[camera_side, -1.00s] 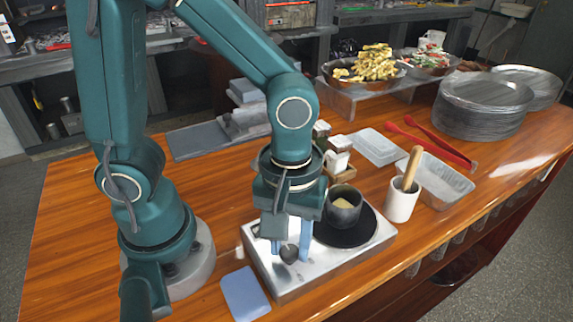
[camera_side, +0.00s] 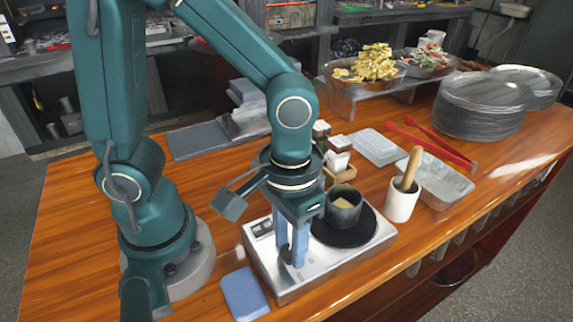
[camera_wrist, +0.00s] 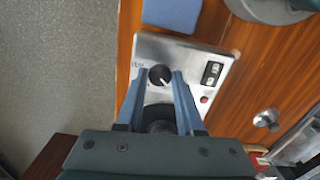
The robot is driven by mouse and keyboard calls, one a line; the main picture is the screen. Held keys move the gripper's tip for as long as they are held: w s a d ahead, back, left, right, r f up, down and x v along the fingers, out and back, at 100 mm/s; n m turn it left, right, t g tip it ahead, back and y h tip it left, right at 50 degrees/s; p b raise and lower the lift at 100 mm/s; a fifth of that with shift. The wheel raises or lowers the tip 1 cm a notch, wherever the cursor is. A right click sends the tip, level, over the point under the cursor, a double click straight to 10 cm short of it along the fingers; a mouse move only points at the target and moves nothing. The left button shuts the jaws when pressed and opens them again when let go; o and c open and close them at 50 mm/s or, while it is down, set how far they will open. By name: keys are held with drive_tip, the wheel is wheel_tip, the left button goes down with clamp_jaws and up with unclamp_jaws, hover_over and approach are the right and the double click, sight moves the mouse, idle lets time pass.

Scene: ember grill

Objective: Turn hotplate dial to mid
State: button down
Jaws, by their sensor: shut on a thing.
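The hotplate (camera_side: 335,268) is a silver box with a round black plate (camera_side: 362,230) at its right. Its dark dial (camera_wrist: 160,76) sits between my fingertips in the wrist view, with a small pale mark at its lower right. The exact setting is too small to read. My gripper (camera_side: 291,256) points down over the front left of the hotplate, its blue fingers shut on the dial. In the wrist view, my gripper (camera_wrist: 160,73) has one finger on each side of the dial.
A dark pot (camera_side: 343,207) stands on the black plate, close to my gripper. A blue cloth or pad (camera_side: 244,294) lies left of the hotplate. A white cup with a wooden handle (camera_side: 401,203) and a metal tray (camera_side: 441,180) stand to the right.

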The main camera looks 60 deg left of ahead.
drive_tip(key=m, duration=0.4)
drive_tip(key=shift+m, duration=0.3)
drive_tip(key=m, duration=0.3)
drive_tip(key=shift+m, duration=0.3)
drive_tip(key=m, duration=0.4)
drive_tip(key=shift+m, duration=1.8)
drive_tip(key=c, duration=0.5)
unclamp_jaws()
drive_tip(key=shift+c, duration=0.2)
